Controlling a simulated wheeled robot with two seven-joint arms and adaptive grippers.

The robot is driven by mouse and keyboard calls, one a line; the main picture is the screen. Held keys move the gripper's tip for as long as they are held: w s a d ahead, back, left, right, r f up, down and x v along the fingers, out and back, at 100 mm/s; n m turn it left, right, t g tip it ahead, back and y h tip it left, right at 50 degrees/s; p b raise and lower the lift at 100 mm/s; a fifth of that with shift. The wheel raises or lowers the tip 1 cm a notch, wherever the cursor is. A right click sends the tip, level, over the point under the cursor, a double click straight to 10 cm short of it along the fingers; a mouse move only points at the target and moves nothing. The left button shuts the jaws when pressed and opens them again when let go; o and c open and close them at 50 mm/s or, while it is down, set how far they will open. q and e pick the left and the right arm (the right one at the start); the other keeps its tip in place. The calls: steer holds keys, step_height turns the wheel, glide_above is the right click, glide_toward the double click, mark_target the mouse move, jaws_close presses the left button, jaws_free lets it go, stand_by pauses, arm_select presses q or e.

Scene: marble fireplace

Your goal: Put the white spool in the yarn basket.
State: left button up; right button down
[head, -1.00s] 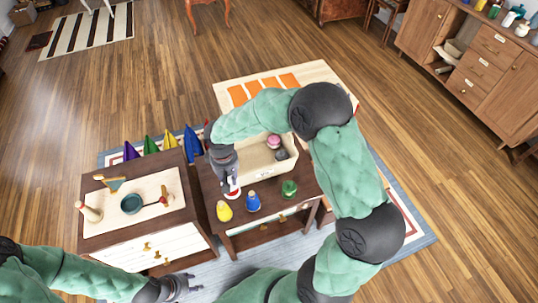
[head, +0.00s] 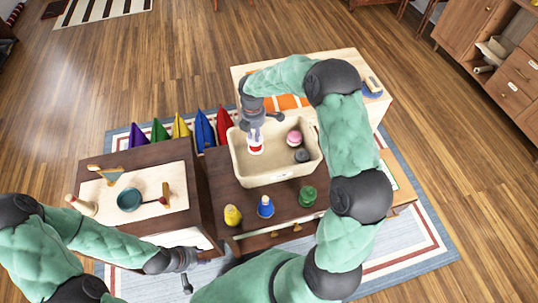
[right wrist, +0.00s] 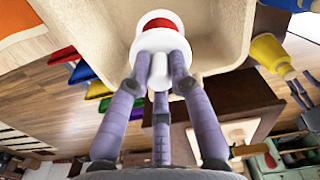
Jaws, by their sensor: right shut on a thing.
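The white spool (head: 256,148) has a red band and shows close up in the right wrist view (right wrist: 158,40). My right gripper (head: 253,128) is shut on it, with fingers on both sides of its white end (right wrist: 158,72). The cream yarn basket (head: 278,177) stands on the dark wooden cabinet. The spool is over the left part of its opening; its height above the basket floor is hard to tell. A pink ball (head: 294,138) and a dark grey ball (head: 302,156) lie in the basket. My left gripper (head: 188,268) is low in front of the cabinets, open and empty.
Yellow (head: 232,215), blue (head: 265,207) and green (head: 307,196) spools stand along the cabinet's front edge. A second cabinet on the left holds a teal bowl (head: 129,200) and wooden items. Coloured pointed shapes (head: 205,130) stand behind. Bare cabinet top lies left of the basket.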

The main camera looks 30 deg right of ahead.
steer(key=shift+w+d+f+n, duration=0.3)
steer(key=shift+w+n, duration=0.25)
steer(key=shift+n, duration=0.05)
steer(key=shift+f+b, duration=0.3)
steer(key=shift+f, duration=0.05)
step_height(320, 180, down, 9)
steer(key=b, duration=0.3)
steer(key=shift+f, duration=0.1)
steer(key=shift+f, duration=0.2)
steer(key=c, duration=1.1)
jaws_free()
step_height(320, 180, up, 12)
steer(key=p, duration=0.4)
steer(key=shift+r, duration=0.2)
